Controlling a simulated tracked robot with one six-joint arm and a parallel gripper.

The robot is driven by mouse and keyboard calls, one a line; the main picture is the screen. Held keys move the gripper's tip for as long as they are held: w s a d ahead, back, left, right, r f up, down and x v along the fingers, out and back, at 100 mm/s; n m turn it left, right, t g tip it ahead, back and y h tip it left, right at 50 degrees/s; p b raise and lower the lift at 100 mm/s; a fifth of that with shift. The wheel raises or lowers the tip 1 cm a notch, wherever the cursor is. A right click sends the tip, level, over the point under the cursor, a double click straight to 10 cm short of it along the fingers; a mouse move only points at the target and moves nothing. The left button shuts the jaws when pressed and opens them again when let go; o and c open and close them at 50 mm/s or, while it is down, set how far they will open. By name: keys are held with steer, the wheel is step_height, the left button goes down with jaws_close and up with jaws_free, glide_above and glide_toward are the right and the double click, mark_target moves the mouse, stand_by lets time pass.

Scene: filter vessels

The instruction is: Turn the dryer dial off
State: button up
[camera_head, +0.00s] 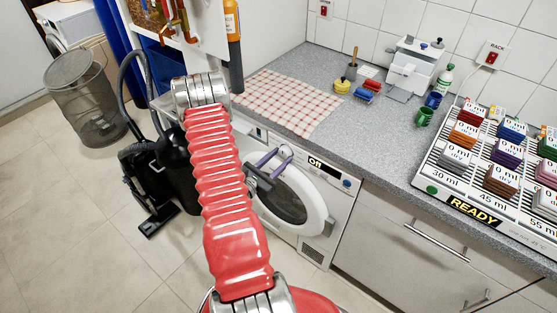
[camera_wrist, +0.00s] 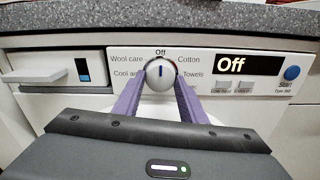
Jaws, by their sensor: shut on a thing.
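The dryer (camera_head: 318,195) stands under the counter with its round door closed in the head view. In the wrist view its white dial (camera_wrist: 160,74) sits at the middle of the panel. The dial's dark pointer mark stands upright toward the "Off" label, and the dryer display (camera_wrist: 249,65) reads "Off". My gripper (camera_wrist: 161,82) is shut on the dial, with one purple finger on each side. In the head view my gripper (camera_head: 272,160) is at the dryer front, and the dial is hidden there.
The counter edge (camera_wrist: 160,18) runs just above the panel. The start button (camera_wrist: 291,73) is at the panel's right. A black vacuum cleaner (camera_head: 150,175) stands left of my arm. A rack of labelled blocks (camera_head: 430,188) is on the counter at right.

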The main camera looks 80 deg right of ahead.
steer(key=o, duration=0.8)
steer(key=shift+w, duration=0.25)
steer(key=shift+o, duration=1.3)
steer(key=shift+s, duration=0.1)
steer(key=shift+a, duration=0.1)
steer(key=v, duration=1.3)
steer(key=shift+a, duration=0.25)
